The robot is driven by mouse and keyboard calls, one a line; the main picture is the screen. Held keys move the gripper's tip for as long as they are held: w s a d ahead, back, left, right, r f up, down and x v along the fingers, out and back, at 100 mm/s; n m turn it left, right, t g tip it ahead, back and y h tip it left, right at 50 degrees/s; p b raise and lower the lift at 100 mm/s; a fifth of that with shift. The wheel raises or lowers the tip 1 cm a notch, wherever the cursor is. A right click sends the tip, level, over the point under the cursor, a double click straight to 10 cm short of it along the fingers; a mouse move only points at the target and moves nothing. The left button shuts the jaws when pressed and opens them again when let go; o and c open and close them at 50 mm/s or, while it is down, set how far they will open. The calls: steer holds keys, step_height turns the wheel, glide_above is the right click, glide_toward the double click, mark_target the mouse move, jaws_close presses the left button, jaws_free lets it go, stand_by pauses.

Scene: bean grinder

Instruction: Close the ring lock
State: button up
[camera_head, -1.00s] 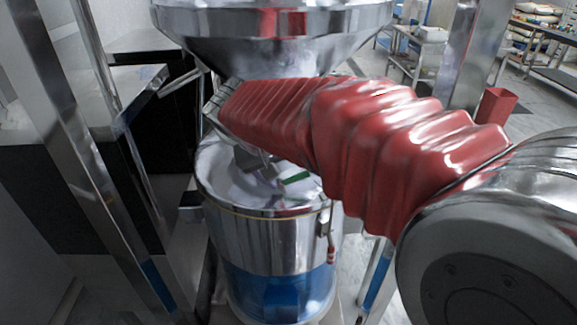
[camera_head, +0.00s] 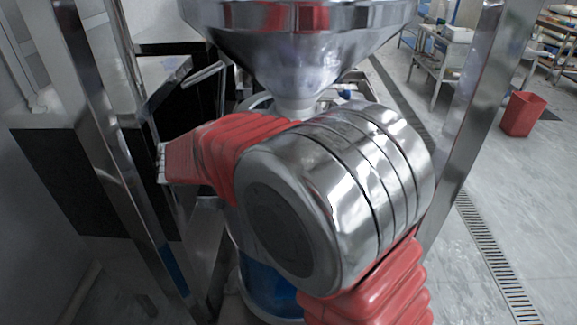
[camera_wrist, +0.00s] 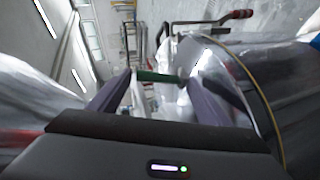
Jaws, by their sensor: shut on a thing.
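In the wrist view my gripper (camera_wrist: 158,80) has its two dark fingers set apart, with a green bar (camera_wrist: 157,76) spanning between their tips. The jaws are shut on this green bar. Just right of the fingers is the curved metal drum (camera_wrist: 285,80), with a thin yellow line along its rim. A dark rod with a red end (camera_wrist: 238,14) shows beyond the fingertips near the drum. I cannot make out clearly which part is the ring lock. In the head view my arm hides the gripper and most of the drum; its blue lower part (camera_head: 265,290) shows.
A metal funnel (camera_head: 300,50) hangs above the drum. Metal frame posts stand left (camera_head: 110,120) and right (camera_head: 480,110).

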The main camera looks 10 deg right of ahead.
steer(key=shift+a+f, duration=0.15)
steer(key=shift+a, duration=0.05)
stand_by(0.3)
steer(key=o, duration=1.5)
steer(key=shift+h, duration=0.3)
step_height(320, 180, up, 10)
steer(key=shift+s, duration=0.1)
